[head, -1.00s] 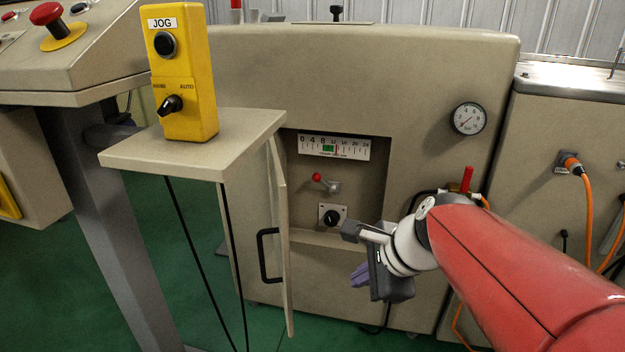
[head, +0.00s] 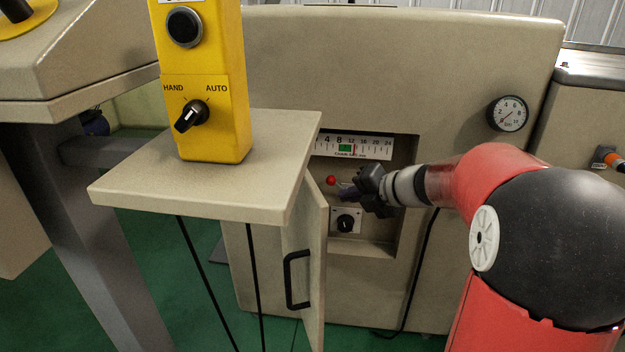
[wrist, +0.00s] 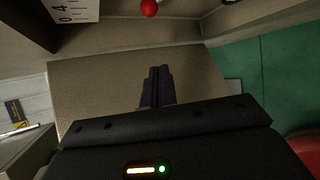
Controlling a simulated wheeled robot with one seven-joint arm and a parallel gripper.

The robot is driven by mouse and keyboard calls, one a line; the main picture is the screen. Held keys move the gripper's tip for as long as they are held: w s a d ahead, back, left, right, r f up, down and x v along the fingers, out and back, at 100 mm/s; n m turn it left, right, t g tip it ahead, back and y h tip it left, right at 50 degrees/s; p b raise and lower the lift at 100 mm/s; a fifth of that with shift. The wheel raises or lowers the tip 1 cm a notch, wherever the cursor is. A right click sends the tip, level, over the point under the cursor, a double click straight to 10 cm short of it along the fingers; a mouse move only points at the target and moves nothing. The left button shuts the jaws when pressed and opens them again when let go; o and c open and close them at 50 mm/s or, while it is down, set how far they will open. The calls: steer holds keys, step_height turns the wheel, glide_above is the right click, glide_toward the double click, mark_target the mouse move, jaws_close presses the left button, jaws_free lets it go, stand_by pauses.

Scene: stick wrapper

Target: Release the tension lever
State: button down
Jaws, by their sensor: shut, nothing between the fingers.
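A small lever with a red ball knob (head: 331,180) sits in the machine's recess, under a white numbered scale (head: 355,146) with a green band. The knob also shows at the top edge of the wrist view (wrist: 149,8); its shaft is mostly out of that view. My gripper (head: 348,194) is in the recess just right of the knob and covers part of the lever in the head view. In the wrist view its fingers (wrist: 158,72) are together and empty, with the knob beyond their tips. I cannot tell whether the gripper touches the lever.
A black rotary knob (head: 346,221) on a white plate is just below my gripper. An open cabinet door (head: 312,270) with a black handle stands left of the recess. A yellow control box (head: 212,110) stands on a beige shelf (head: 270,135). A gauge (head: 508,114) is right.

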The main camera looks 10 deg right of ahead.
mark_target(339, 186)
steer(key=shift+w+a, duration=0.1)
stand_by(0.3)
steer(key=w+a+f+b, duration=0.1)
steer(key=w+a+f, duration=0.1)
steer(key=w, duration=0.6)
steer(key=shift+w+f, duration=0.2)
steer(key=shift+f, duration=0.45)
